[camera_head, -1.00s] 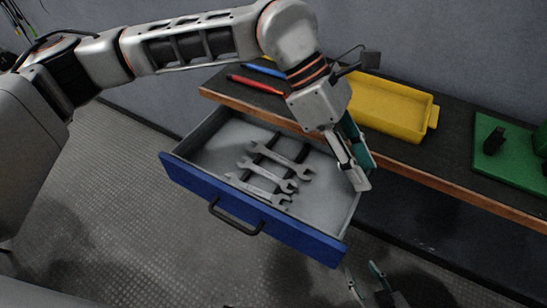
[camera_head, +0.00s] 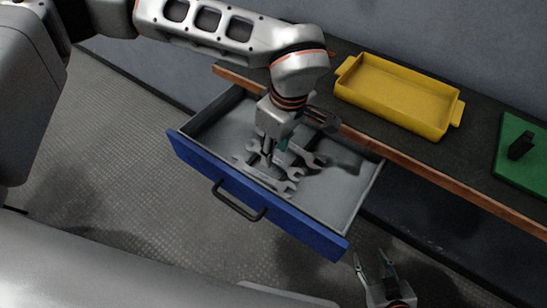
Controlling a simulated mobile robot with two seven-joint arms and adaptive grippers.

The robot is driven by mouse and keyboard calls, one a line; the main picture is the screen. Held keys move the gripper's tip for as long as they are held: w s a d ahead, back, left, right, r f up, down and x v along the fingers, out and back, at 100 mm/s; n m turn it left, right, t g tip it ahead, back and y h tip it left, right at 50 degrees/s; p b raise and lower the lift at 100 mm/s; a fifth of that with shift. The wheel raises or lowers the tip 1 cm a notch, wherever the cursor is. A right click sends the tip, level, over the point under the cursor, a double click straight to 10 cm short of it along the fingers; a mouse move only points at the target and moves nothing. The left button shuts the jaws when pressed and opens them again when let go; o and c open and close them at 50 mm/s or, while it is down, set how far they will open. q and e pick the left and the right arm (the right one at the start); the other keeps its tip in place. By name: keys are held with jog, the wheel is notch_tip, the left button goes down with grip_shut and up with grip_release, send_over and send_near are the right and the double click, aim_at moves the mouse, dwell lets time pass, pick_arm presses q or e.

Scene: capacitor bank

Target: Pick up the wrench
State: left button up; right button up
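Several grey open-ended wrenches (camera_head: 308,156) lie side by side in the open blue-fronted drawer (camera_head: 347,203). My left gripper (camera_head: 268,158) points down into the drawer, over the middle of the wrenches. Its fingers are partly hidden by its own wrist and by the wrenches around them, so I cannot tell whether it is shut on one. My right gripper (camera_head: 374,265) is at the bottom of the view, below the drawer. Its fingers are spread apart and empty.
A yellow tray (camera_head: 395,97) stands on the dark worktop above the drawer. A green board (camera_head: 525,165) with a black part (camera_head: 521,145) is at the right. The drawer's black handle (camera_head: 238,201) sticks out in front. The drawer's right part is clear.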

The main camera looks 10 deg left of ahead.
aim_at(275, 160)
pick_arm(q)
jog(key=shift+w+a+f, duration=0.1)
jog(key=shift+w+f, duration=0.05)
jog(key=shift+f, duration=0.75)
grip_shut()
jog(key=shift+r, duration=0.1)
notch_tip(275, 160, up, 20)
jog(key=p, duration=0.1)
